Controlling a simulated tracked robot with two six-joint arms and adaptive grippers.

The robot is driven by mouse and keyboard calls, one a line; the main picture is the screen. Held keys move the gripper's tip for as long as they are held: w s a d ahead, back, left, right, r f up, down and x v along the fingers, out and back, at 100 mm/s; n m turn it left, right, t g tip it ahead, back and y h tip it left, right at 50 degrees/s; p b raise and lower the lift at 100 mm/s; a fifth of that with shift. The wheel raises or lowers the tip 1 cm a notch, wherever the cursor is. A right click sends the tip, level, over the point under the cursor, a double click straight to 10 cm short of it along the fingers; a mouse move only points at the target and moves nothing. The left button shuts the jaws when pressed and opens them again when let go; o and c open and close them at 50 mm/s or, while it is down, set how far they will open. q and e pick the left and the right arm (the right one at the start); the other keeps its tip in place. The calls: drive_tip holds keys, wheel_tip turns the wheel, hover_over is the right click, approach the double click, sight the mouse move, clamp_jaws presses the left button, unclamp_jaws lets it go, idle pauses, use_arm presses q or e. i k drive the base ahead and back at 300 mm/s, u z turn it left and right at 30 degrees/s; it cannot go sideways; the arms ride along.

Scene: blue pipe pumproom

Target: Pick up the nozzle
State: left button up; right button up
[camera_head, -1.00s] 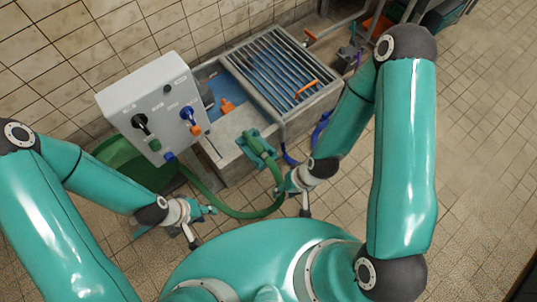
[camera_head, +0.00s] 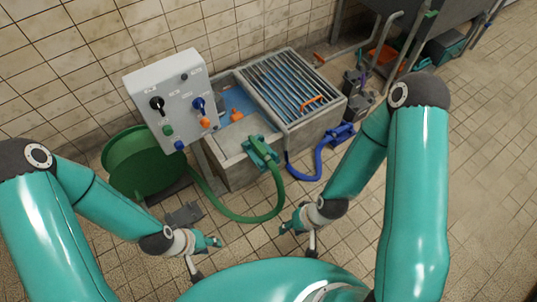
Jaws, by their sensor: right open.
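A green nozzle (camera_head: 262,150) sits in a holder on the front wall of the concrete basin (camera_head: 228,172), with a green hose (camera_head: 240,217) looping from it to the lower left. A blue nozzle (camera_head: 341,133) with a blue hose (camera_head: 314,171) is at the basin's right side. My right gripper (camera_head: 299,240) is open and empty, below and right of the green nozzle and apart from the hose. My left gripper (camera_head: 204,257) looks open and empty, to the lower left, with its fingers apart.
A grey control box (camera_head: 170,92) with knobs stands left of the basin. A metal grate (camera_head: 290,85) covers part of the basin, and an orange item (camera_head: 236,115) lies inside. The tiled floor (camera_head: 480,180) is clear on the right.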

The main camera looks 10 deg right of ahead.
sight(257, 147)
drive_tip(key=u, duration=0.15)
drive_tip(key=i, duration=0.9)
drive_tip(key=z, duration=0.1)
